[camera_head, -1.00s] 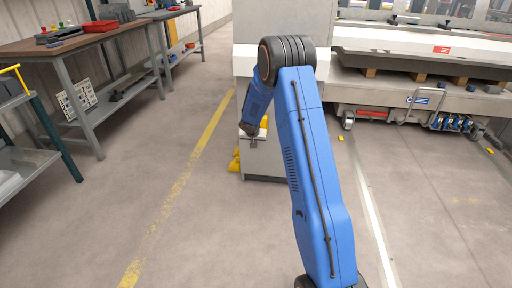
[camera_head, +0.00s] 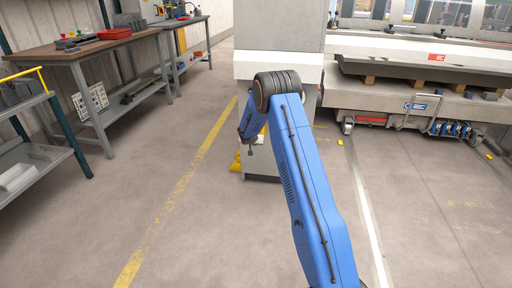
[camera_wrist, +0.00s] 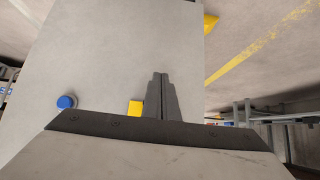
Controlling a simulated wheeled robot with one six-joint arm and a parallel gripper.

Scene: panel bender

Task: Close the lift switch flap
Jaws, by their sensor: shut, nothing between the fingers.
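The grey cabinet (camera_head: 280,40) stands in front of my arm in the head view. Its pale face (camera_wrist: 110,45) fills much of the wrist view. A round blue button (camera_wrist: 66,102) and a small yellow part (camera_wrist: 135,108) show on it; I cannot tell whether the yellow part is the lift switch flap. My gripper (camera_wrist: 161,80) is shut and empty, with its fingers just right of the yellow part in the picture. In the head view my gripper (camera_head: 252,148) is small, at the cabinet's lower front. I cannot tell whether it touches anything.
Yellow pieces (camera_head: 236,163) stand at the cabinet's foot. A workbench (camera_head: 85,48) and a shelf cart (camera_head: 40,150) stand at the left. The large machine (camera_head: 430,85) is at the right. The floor between the yellow line (camera_head: 180,185) and the cart is clear.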

